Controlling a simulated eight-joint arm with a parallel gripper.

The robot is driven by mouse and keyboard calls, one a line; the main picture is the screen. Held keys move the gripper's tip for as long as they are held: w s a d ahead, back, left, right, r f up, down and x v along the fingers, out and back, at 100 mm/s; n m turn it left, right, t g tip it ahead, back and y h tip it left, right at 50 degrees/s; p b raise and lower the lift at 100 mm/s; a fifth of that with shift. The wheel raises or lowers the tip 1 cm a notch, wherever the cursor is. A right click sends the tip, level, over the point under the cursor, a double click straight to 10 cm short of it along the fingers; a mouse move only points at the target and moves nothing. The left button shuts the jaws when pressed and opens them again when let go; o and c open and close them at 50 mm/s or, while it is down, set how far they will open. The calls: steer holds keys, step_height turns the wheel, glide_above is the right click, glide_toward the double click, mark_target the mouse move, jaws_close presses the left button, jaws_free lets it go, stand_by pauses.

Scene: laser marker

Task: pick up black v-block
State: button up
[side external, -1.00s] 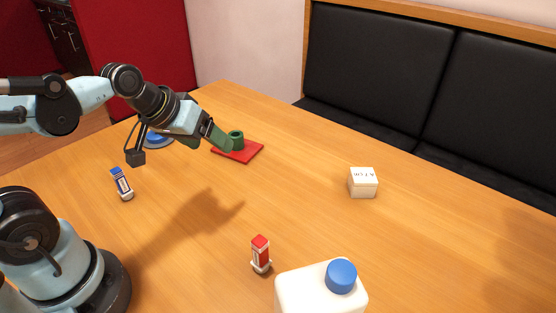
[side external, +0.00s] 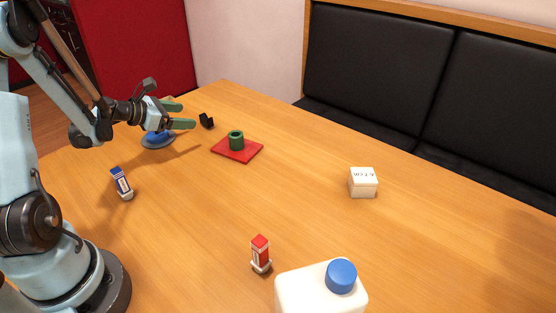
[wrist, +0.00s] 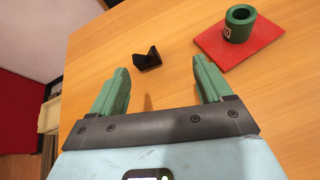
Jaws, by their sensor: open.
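The black v-block (side external: 206,121) sits on the wooden table near its far left edge, just left of the red plate. In the wrist view the v-block (wrist: 147,59) lies on the table beyond the fingertips, between the two fingers in the picture and apart from both. My gripper (side external: 183,114) is open and empty, with its green fingers pointing right toward the v-block. The wrist view shows the open gripper (wrist: 160,65) with both fingers spread.
A green ring (side external: 236,140) stands on a red plate (side external: 240,156) right of the v-block. A blue round object (side external: 158,140) is below my gripper. A blue-white marker (side external: 121,184), a red marker (side external: 261,253), a white box (side external: 363,183) and a white bottle (side external: 318,290) stand elsewhere.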

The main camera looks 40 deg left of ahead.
mark_target(206, 117)
steer(key=shift+s+a+f+n+t, duration=0.15)
steer(key=shift+s+a+f+n, duration=0.15)
steer(key=shift+a+n, duration=0.3)
steer(key=shift+s+a+f+n+t, duration=0.15)
steer(key=shift+s+a+f+n, duration=0.1)
steer(key=shift+a+n, duration=0.3)
steer(key=shift+w+a+f, duration=0.1)
steer(key=shift+a+f, duration=0.05)
steer(key=x, duration=0.6)
steer(key=shift+a, duration=0.15)
steer(key=shift+a+x, duration=0.15)
steer(key=shift+x, duration=1.35)
steer(key=shift+a+x, duration=0.15)
steer(key=shift+x, duration=1.3)
steer(key=shift+f, duration=0.1)
steer(key=c, duration=1.1)
steer(key=shift+o, duration=0.2)
